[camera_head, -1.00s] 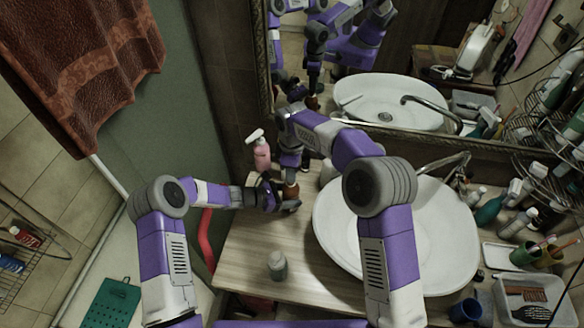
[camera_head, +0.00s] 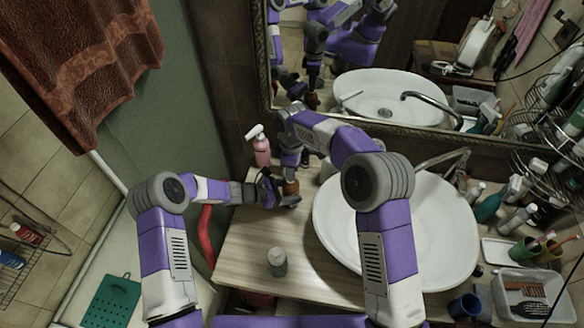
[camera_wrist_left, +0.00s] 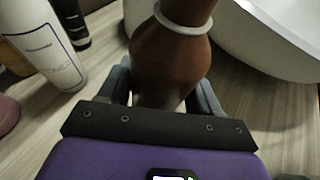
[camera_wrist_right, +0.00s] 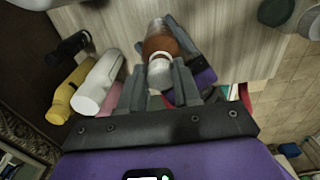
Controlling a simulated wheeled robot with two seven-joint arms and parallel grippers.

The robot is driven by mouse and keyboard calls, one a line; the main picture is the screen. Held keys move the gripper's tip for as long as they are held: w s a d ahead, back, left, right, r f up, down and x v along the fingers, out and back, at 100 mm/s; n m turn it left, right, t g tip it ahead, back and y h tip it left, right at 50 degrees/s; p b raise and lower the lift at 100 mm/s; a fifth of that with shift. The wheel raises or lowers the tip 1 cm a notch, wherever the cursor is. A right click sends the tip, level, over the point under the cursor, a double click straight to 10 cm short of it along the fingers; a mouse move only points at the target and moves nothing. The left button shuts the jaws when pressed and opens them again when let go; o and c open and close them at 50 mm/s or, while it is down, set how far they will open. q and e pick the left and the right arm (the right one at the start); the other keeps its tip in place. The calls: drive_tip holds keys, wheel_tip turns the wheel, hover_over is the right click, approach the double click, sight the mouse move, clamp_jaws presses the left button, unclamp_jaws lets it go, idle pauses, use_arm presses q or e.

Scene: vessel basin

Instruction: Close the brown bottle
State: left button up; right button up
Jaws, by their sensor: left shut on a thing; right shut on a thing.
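The brown bottle (camera_head: 291,187) stands upright near the back of the wooden counter, left of the basin. My left gripper (camera_head: 284,199) is shut around its body from the side. The left wrist view shows the reddish-brown body (camera_wrist_left: 170,60) between the fingers, with a pale ring around its upper part. My right gripper (camera_wrist_right: 160,88) comes from above and is shut on a pale cap (camera_wrist_right: 158,77) at the bottle's top. The cap is in line with the bottle's neck. Whether it is fully seated I cannot tell.
A pink pump bottle (camera_head: 261,148) stands behind, to the left. White (camera_wrist_right: 97,84) and yellow (camera_wrist_right: 66,95) bottles stand close by. The white basin (camera_head: 335,238) is to the right. A small grey-green jar (camera_head: 277,262) is in front, with clear counter around it.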

drive_tip(key=shift+f, duration=0.55)
